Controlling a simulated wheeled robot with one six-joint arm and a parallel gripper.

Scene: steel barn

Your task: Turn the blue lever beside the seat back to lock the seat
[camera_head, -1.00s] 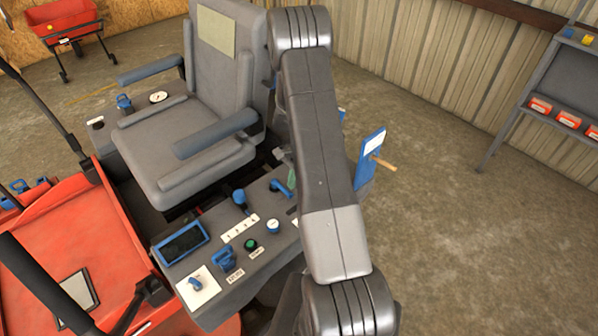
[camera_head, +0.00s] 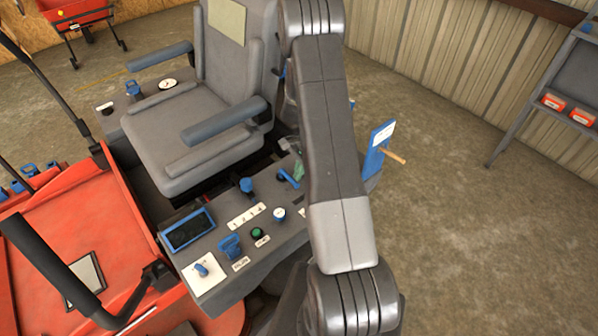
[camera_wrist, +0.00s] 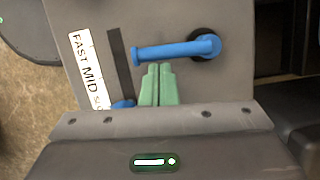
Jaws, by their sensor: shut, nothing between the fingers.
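The blue lever (camera_wrist: 178,48) lies about level in the wrist view, its right end at a dark round pivot on a grey panel. It partly shows in the head view (camera_head: 288,179), beside the grey seat (camera_head: 190,143). My gripper (camera_wrist: 158,69) has green fingers that are shut and empty. In the wrist view, the fingertips appear just below the lever's middle; whether they touch it I cannot tell. In the head view, my arm hides most of the gripper (camera_head: 297,172) and part of the lever's surroundings.
A FAST/MID label (camera_wrist: 90,68) and a dark slot with a blue knob (camera_wrist: 123,104) sit left of the lever. The console also carries a screen (camera_head: 188,230), a green button (camera_head: 257,234) and blue switches. A blue upright plate (camera_head: 379,150) stands right of my arm.

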